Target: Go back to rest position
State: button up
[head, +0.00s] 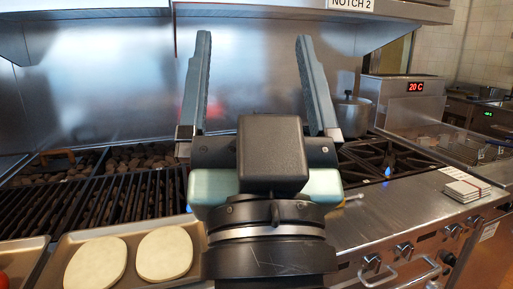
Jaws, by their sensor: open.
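My gripper (252,85) is in the middle of the head view, its two long grey fingers pointing up and spread wide apart. Nothing is between the fingers. It stands in front of the steel back wall and hides part of the grill (120,198) and part of the stove behind it.
A lidded pot (352,115) stands behind the burners (385,158). A stack of white squares (466,188) lies on the right counter. A steel hood overhangs above.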

jog(key=s+r+t+h+p, duration=0.1)
jog(key=s+r+p, duration=0.2)
jog(key=r+p, duration=1.7)
notch_tip(320, 180, up, 4)
jog(key=shift+f, duration=0.1)
jog(key=shift+s, duration=0.1)
